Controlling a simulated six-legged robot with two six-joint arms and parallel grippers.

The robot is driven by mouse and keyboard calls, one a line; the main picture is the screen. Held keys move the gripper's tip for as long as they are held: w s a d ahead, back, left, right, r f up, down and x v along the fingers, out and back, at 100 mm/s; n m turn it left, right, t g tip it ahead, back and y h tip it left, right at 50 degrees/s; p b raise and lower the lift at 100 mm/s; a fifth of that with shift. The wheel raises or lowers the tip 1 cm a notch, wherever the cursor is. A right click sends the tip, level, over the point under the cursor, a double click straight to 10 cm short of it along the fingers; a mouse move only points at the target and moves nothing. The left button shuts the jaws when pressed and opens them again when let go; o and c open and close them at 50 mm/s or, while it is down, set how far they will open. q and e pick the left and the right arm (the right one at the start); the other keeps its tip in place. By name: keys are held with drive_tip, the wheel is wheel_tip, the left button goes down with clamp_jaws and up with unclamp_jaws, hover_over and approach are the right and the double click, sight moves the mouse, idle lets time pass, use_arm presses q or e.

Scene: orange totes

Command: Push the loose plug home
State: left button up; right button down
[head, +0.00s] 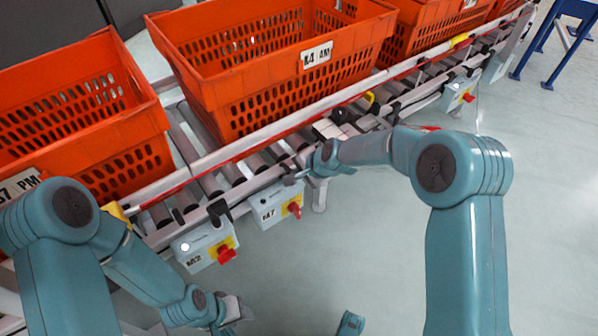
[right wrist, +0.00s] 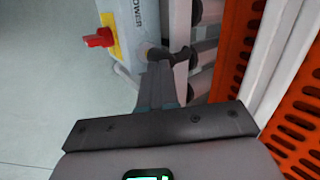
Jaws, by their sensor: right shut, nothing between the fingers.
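My right gripper (head: 290,178) is shut and empty, at the upper edge of the grey switch box marked A7 (head: 268,212), beside the conveyor rail. In the right wrist view its closed fingers (right wrist: 160,75) point at the top of the box (right wrist: 124,35), which has a red switch on a yellow plate and the word POWER. A dark plug-like piece (right wrist: 184,58) sits right by the fingertips; I cannot tell whether they touch it or how far it is seated. My left gripper (head: 235,310) hangs low over the floor, its jaws too unclear to read.
Another grey switch box (head: 200,248) with a red knob hangs to the left, and one more (head: 458,95) to the right. Orange totes (head: 270,60) stand on the roller conveyor behind the rail (head: 240,146). The floor in front is clear.

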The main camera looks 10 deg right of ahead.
use_arm(q)
drive_tip(key=shift+w+a+f+b, duration=0.15)
drive_tip(key=shift+a+f+b, duration=0.05)
drive_tip(key=shift+f+b, duration=0.5)
use_arm(e)
drive_tip(key=shift+f, duration=0.95)
